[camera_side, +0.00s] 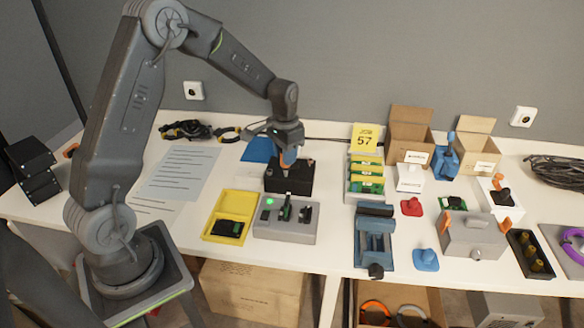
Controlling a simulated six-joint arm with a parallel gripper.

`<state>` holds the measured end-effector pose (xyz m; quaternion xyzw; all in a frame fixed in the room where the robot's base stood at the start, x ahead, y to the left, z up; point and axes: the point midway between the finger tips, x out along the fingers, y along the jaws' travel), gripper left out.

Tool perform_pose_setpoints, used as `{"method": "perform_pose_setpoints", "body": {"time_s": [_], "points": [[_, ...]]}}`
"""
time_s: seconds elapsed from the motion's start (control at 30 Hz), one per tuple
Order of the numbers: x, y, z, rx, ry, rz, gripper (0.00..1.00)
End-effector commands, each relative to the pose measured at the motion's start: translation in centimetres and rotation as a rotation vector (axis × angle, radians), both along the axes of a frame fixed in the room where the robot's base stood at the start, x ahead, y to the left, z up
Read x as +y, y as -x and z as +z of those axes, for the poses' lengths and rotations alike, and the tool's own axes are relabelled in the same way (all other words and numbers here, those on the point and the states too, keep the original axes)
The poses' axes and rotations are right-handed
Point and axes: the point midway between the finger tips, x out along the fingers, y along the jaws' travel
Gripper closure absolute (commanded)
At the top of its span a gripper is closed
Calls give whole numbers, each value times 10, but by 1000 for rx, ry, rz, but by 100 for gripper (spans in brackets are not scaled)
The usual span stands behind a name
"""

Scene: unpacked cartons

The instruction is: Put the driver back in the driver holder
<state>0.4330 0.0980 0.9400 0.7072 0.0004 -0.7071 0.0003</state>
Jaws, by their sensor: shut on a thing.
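My gripper (287,148) points down over a black block-shaped holder (289,182), which I take as the driver holder, on the white table. The gripper is shut on the driver (288,158), of which only a small orange and bluish part shows between the fingers. The driver is roughly upright above the holder's middle. Its lower end meets the holder's outline, and I cannot tell whether it is inside the holder or just in front of or above it.
A grey fixture (287,232) with a green light and a yellow tray (230,228) stand in front of the holder. A blue sheet (259,150) lies behind it. Green boards in a rack (365,187) stand to the right. Paper sheets (183,172) lie at left.

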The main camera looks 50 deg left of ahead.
Motion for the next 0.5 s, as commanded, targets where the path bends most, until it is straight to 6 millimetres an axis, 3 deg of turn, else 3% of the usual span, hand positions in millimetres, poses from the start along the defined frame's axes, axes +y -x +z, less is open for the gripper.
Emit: {"method": "perform_pose_setpoints", "body": {"time_s": [0.03, 0.2, 0.33, 0.5], "points": [[28, 1, -3, 1, 0, 12, 96], [98, 11, -11, 1, 1, 9, 96], [136, 21, -16, 0, 0, 5, 96], [160, 29, -19, 0, 0, 0, 96]]}}
